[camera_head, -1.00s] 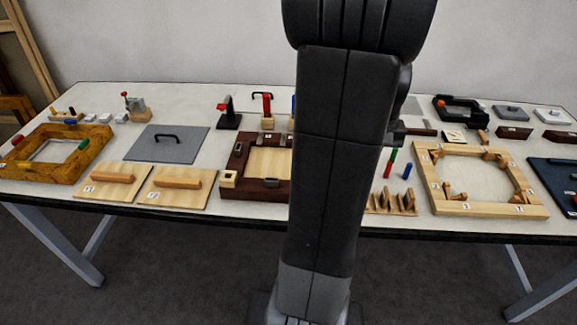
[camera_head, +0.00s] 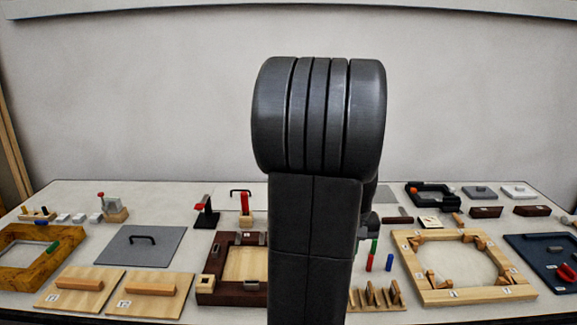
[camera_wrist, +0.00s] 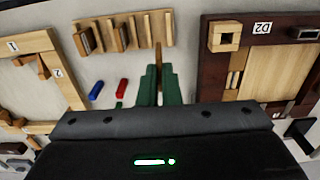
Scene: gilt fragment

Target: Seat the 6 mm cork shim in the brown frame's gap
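My gripper (camera_wrist: 159,88) shows in the wrist view with two green fingers close together. A thin brown strip (camera_wrist: 158,56), which looks like the cork shim, stands edge-on between the fingertips. The brown frame (camera_wrist: 213,72), labelled D2, lies to the right of the fingers in the wrist view, apart from them. It holds a pale wood panel and small wood blocks along its near side; I cannot make out the gap itself. In the head view the frame (camera_head: 212,298) is left of my arm, which hides its right side. The gripper is hidden there.
A slotted wooden rack (camera_wrist: 108,46) with several upright slats lies beyond the fingertips. Blue (camera_wrist: 96,90) and red (camera_wrist: 121,87) pegs stand left of the fingers. A pale frame (camera_head: 466,296) lies at right; two handled boards (camera_head: 60,300) lie at left.

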